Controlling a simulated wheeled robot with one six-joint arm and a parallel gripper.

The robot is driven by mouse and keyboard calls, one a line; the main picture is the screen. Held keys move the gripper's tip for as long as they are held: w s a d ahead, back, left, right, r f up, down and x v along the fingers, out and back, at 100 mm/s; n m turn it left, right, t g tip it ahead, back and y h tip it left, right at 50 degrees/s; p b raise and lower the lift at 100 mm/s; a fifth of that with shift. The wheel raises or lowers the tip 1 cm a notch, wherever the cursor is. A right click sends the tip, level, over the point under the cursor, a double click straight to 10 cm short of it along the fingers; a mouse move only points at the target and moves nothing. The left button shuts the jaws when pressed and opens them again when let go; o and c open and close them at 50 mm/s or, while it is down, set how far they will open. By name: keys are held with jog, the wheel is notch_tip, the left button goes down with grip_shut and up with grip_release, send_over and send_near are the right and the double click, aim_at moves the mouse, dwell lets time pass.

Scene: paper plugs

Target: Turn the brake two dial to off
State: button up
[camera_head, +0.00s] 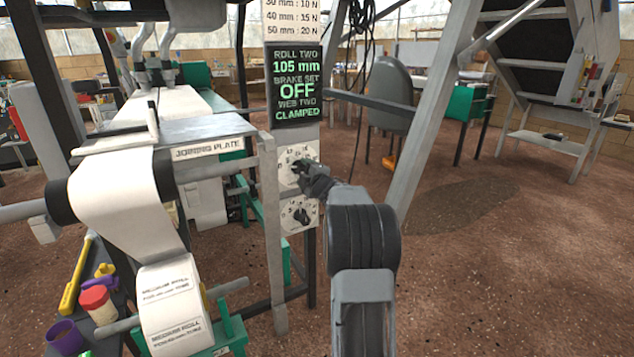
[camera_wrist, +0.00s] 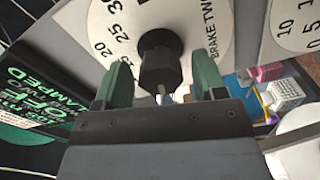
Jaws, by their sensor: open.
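The brake two dial (camera_wrist: 160,62) fills the top of the wrist view, a black knob on a white round face marked BRAKE TWO and numbers. My gripper (camera_wrist: 160,72) is open, its two green fingers on either side of the knob with visible gaps. The knob's pointer setting cannot be read here. In the head view my gripper (camera_head: 308,176) is at the upper dial (camera_head: 298,158) and partly hides it. The green-lettered display (camera_head: 296,88) above reads roll two, 105 mm, brake set OFF, web two CLAMPED.
A second dial (camera_head: 300,214) is below on the same post. The joining plate (camera_head: 205,130) and a paper roll (camera_head: 172,300) stand left. A grey slanted beam (camera_head: 430,110) rises at right. Open floor (camera_head: 500,260) lies right of my arm.

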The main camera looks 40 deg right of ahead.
jog(key=s+a+p, duration=0.1)
jog(key=s+p, duration=0.1)
jog(key=s, duration=1)
jog(key=shift+a, duration=0.3)
jog(key=shift+s, duration=0.1)
jog(key=s+a+r+m+g+h+p, duration=0.1)
jog(key=s+a+r+m+g+p, duration=0.2)
jog(key=a+r+p, duration=0.45)
jog(key=s+a+r+m+g+h+p, duration=0.1)
jog(key=a+r+m+g+p, duration=0.2)
jog(key=a+r+m+p, duration=0.5)
jog(key=s+a+r+m+g+y+p, duration=0.1)
jog(key=s+a+r+g+y+p, duration=0.1)
jog(key=s+a+r+g+p, duration=0.2)
jog(key=s+a+r+m+g+y+p, duration=0.1)
jog(key=s+a+r+g+p, duration=0.3)
jog(key=s+a+p, duration=0.6)
jog(key=s+r+y+p, duration=0.1)
jog(key=s+p, duration=0.2)
jog(key=p, duration=0.1)
jog(key=shift+r+m+y, duration=0.3)
jog(key=shift+y, duration=0.1)
jog(key=shift+a, duration=0.15)
